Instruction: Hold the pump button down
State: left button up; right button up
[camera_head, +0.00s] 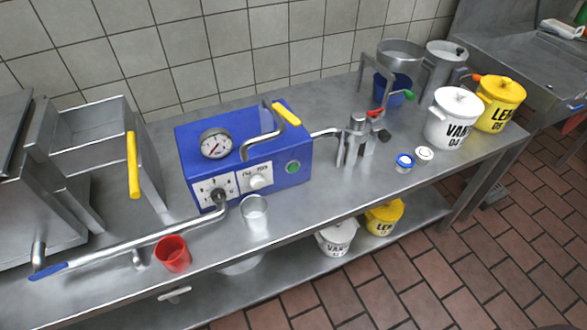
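A blue machine (245,153) stands on the steel counter. It has a round dial gauge (215,144) at its upper left, and a white panel with a dial and a white knob (258,183) low on its front. A green round button (293,167) sits at the right of its front face; I cannot tell from its look whether it is pressed. A bent metal pipe with a yellow handle (287,114) rises at the machine's top. Neither of my grippers shows in the head view, and nothing touches the green button.
A clear cup (254,214) stands before the machine, with a red cup (173,254) further left. A long metal pipe with a blue end (48,271) crosses the front left. A metal nozzle fixture (357,142) and labelled white (453,122) and yellow (499,104) buckets stand to the right.

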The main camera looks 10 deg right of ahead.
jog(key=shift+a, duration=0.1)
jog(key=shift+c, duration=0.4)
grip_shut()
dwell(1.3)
